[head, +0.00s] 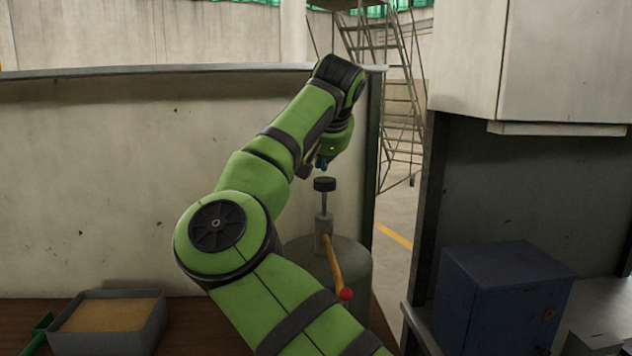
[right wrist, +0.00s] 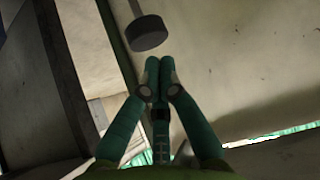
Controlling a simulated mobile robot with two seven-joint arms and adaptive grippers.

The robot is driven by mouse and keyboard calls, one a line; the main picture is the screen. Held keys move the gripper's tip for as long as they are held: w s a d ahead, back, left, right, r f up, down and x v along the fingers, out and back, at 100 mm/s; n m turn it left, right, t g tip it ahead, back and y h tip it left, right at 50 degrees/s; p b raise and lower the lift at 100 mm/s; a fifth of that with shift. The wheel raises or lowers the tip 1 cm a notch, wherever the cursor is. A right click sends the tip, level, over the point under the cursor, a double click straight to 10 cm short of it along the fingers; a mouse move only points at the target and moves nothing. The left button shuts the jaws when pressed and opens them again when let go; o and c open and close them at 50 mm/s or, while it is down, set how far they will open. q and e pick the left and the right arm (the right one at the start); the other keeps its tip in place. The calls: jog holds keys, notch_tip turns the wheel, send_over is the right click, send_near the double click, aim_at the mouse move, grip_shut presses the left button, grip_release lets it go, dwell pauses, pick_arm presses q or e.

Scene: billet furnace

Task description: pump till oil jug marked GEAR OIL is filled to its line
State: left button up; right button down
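A grey drum (head: 355,262) stands behind my right arm, which hides part of it. On it is a hand pump (head: 323,226) with a thin rod, a round black knob (head: 325,184) on top and an orange spout (head: 333,262) with a red tip. My right gripper (head: 322,163) is just above the knob, apart from it. In the right wrist view its fingertips (right wrist: 160,64) are together with nothing between them, and the black knob (right wrist: 146,33) is just beyond them. I see no oil jug or GEAR OIL marking. My left gripper is not in view.
A grey tray (head: 105,342) of tan material and a green tool (head: 38,333) lie on the brown bench at lower left. A dark blue box (head: 505,295) stands at right under a pale cabinet (head: 560,60). A wall runs behind the bench; metal stairs (head: 400,95) stand beyond.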

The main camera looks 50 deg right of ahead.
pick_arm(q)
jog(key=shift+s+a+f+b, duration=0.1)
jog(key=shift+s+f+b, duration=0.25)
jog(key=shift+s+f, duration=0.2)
pick_arm(e)
jog(key=v, duration=0.5)
jog(key=shift+s+d, duration=0.3)
jog(key=shift+d, duration=0.1)
jog(key=shift+w+f, duration=0.1)
